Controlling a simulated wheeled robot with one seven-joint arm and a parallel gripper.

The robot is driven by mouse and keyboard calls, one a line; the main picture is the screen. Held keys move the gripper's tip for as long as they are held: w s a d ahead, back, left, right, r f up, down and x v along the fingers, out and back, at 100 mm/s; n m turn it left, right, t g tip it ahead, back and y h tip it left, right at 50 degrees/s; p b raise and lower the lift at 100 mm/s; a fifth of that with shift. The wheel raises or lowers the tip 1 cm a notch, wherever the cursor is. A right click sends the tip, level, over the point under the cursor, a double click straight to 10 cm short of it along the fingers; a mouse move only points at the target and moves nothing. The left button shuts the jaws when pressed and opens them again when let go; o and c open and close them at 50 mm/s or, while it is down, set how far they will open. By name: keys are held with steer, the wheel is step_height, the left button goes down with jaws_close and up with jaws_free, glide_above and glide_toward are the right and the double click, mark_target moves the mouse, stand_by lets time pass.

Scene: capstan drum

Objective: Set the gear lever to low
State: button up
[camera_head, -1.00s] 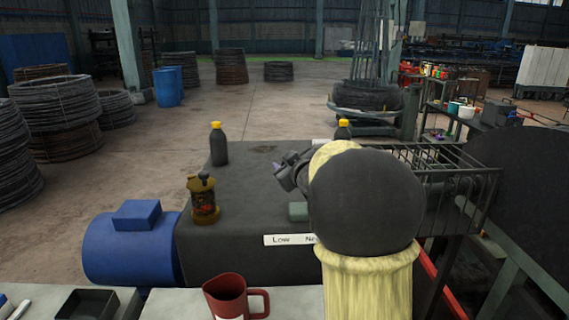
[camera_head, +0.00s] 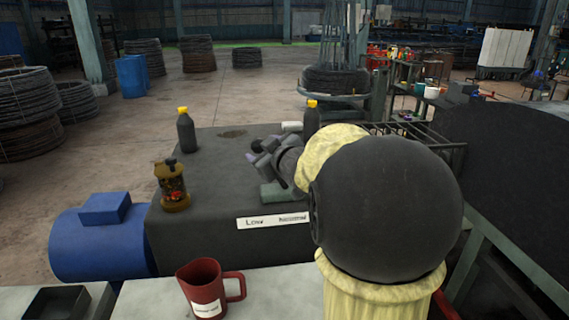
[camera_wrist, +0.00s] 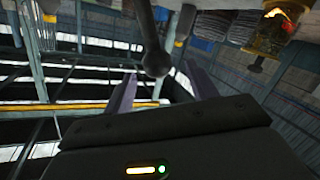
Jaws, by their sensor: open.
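The gear lever (camera_wrist: 154,62) shows in the wrist view as a dark rod with a round knob. The knob lies between the two finger lines of my gripper (camera_wrist: 160,90); I cannot tell whether they touch it. My gripper is open. In the head view my gripper (camera_head: 264,160) is above the dark housing (camera_head: 215,185), over a grey-green block (camera_head: 285,193) on its top. A white label (camera_head: 272,220) on the housing's front edge reads "Low"; its further words are blurred and partly hidden by my arm. The lever cannot be made out in the head view.
A brass-coloured lantern-like pot (camera_head: 172,186) and two dark bottles with yellow caps, left (camera_head: 186,130) and right (camera_head: 312,117), stand on the housing. A red mug (camera_head: 204,288) stands on the front ledge. A blue motor (camera_head: 105,245) is at left. The housing's left top is mostly clear.

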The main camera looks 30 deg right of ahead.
steer(key=s+r, duration=0.2)
steer(key=s, duration=0.9)
steer(key=shift+d, duration=0.15)
steer(key=shift+w, duration=0.1)
